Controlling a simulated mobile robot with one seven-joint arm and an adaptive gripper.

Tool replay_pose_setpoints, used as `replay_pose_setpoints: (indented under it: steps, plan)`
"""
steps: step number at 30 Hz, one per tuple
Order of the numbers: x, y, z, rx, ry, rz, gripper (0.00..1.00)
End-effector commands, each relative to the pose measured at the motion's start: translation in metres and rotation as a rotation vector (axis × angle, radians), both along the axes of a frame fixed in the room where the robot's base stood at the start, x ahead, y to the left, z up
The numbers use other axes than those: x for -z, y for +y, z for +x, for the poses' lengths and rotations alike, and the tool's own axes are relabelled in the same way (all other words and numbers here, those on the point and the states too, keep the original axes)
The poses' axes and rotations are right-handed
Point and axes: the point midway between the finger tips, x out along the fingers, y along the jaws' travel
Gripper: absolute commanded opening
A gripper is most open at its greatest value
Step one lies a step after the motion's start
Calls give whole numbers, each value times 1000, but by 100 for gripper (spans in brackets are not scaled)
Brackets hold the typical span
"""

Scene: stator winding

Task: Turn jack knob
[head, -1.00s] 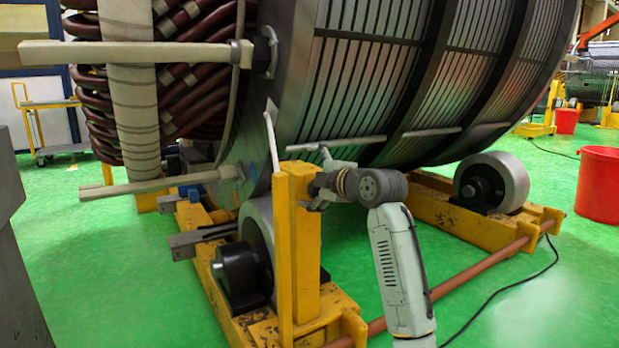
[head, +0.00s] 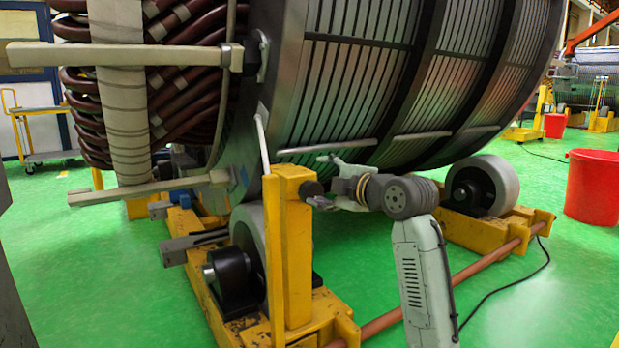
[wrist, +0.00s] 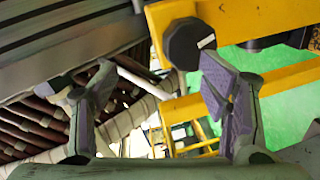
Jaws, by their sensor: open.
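The jack knob (wrist: 190,43) is a dark, many-sided knob with a white mark, on the side of a yellow post. In the head view the knob (head: 312,188) is small and dark, at the right face of the yellow jack post (head: 289,235). My gripper (head: 322,181) is open beside the post, its fingers pointing toward the knob. In the wrist view my gripper (wrist: 160,80) has its fingers wide apart with nothing between them. The knob lies beyond the fingertips, close to the right finger in the picture. I cannot tell whether they touch.
The large ribbed stator (head: 375,85) hangs close above my gripper. Yellow cradle beams, a grey roller (head: 495,185) and a copper-coloured bar (head: 460,277) surround the arm. A red bucket (head: 592,190) stands at the right. Green floor is open at the lower left.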

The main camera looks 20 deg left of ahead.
Motion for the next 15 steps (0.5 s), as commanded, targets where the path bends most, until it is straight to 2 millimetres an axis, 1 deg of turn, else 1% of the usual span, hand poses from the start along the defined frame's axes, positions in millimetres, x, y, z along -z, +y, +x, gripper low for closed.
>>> replay_pose_setpoints:
  steps: [15]
  plan:
    - [-3, -25, -26, -8, -6, 1, 67]
